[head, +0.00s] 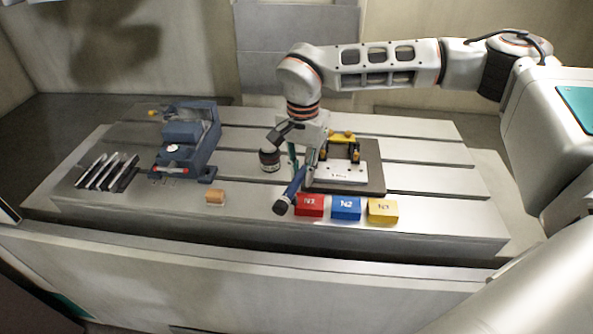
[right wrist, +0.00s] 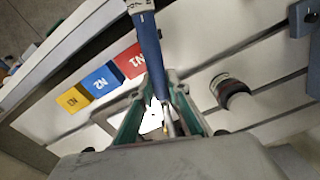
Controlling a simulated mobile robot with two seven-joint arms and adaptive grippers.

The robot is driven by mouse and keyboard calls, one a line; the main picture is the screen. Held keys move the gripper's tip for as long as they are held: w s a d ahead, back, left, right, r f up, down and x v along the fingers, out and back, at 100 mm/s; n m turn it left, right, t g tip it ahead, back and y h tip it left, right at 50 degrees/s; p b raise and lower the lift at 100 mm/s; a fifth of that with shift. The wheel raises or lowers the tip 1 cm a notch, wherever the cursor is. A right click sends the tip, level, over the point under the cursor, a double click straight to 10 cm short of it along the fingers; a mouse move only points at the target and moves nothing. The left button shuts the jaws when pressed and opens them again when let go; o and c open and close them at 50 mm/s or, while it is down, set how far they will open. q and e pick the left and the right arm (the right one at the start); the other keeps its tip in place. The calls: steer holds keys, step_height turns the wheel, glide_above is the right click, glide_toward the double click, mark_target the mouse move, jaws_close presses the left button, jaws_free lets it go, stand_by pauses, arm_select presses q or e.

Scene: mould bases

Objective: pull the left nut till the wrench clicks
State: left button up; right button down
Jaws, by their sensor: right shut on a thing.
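My right gripper (head: 305,163) is shut on a blue-shafted wrench (head: 296,183) at the left edge of the mould base (head: 376,178). The wrench slants down to the front left, its black handle end (head: 280,207) over the table's front. In the right wrist view the green-padded fingers (right wrist: 160,108) flank the wrench, and its blue shaft (right wrist: 149,42) runs up out of the picture. A pale labelled block (head: 345,174) sits on the dark base plate. The left nut is hidden behind the gripper and wrench; I cannot tell how the wrench head sits on it.
Red (head: 309,205), blue (head: 346,208) and yellow (head: 382,211) blocks stand in front of the base. A dark round item (head: 269,160) stands left of the gripper. A blue vise (head: 187,140), a rack of metal bars (head: 108,172) and an orange-brown block (head: 215,196) are farther left.

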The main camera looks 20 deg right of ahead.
steer(key=shift+s+d+n, duration=1.05)
steer(key=shift+d+n, duration=0.05)
steer(key=shift+n, duration=0.2)
steer(key=shift+w+a, duration=0.1)
steer(key=shift+a, duration=0.05)
